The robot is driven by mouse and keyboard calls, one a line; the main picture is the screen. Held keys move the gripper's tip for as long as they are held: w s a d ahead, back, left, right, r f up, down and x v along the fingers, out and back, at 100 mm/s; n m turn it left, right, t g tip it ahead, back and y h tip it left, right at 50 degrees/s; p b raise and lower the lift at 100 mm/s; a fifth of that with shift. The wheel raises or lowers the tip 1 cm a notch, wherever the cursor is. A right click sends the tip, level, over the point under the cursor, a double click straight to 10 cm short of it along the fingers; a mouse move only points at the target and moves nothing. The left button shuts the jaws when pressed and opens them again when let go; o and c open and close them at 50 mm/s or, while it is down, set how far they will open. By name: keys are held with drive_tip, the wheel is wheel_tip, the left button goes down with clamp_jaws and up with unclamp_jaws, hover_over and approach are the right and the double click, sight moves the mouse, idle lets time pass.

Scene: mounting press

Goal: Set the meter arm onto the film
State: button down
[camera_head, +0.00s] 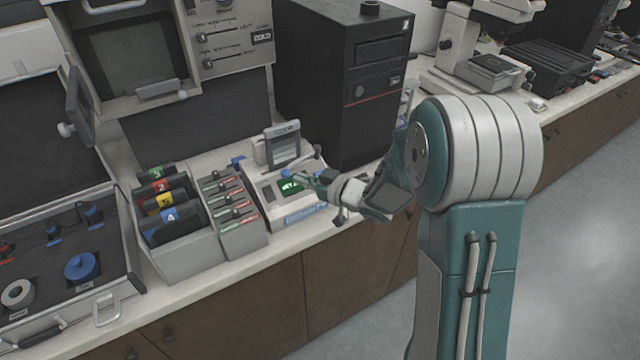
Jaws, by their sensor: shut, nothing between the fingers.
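I cannot make out the film. My gripper (296,176) reaches in from the right, over the meter's display, and its fingers are shut and empty. My gripper and wrist hide the meter's right side. Contact with the meter cannot be told.
A rack of numbered folders (180,253) and a grey box with several coloured labels (240,236) stand left of the meter. A black tower (340,90) stands close behind it. An open case (120,262) lies at far left. The bench's front edge is near.

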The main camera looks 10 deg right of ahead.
sight(288, 173)
drive_tip(key=shift+x, duration=0.85)
drive_tip(key=x, duration=0.3)
drive_tip(key=shift+a+r, duration=0.2)
drive_tip(key=shift+r, duration=0.1)
drive_tip(key=shift+d, duration=0.1)
